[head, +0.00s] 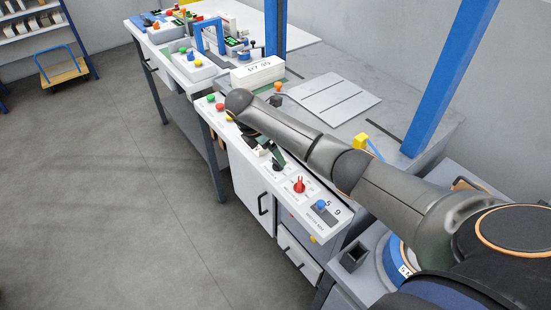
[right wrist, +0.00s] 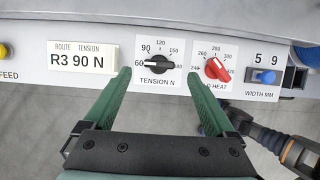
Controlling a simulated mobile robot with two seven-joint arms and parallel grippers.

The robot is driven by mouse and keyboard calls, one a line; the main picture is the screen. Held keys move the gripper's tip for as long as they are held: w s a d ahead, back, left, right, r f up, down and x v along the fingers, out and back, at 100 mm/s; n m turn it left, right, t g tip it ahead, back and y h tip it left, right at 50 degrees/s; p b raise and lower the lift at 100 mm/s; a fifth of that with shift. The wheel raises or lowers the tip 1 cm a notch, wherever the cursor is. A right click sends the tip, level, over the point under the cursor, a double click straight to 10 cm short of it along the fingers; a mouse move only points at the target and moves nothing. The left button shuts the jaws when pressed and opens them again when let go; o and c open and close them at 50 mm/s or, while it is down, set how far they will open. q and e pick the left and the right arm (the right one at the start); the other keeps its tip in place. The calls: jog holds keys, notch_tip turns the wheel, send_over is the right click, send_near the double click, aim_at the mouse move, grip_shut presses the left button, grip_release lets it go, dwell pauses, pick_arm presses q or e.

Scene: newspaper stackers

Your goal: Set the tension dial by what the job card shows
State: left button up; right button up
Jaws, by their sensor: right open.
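The job card (right wrist: 82,57) in the right wrist view reads "R3 90 N" under "ROUTE TENSION". My left gripper is not in view.
The red heat dial (right wrist: 217,69) sits close right of the tension dial, near the right finger. Beyond it is the blue width switch (right wrist: 264,76) with 5 and 9. A yellow feed button (right wrist: 3,50) is at the left edge. Open grey floor (head: 130,180) lies left of the bench.

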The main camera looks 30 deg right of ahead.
aim_at(276, 161)
jog(key=shift+x, duration=2.4)
jog(key=c, duration=1.4)
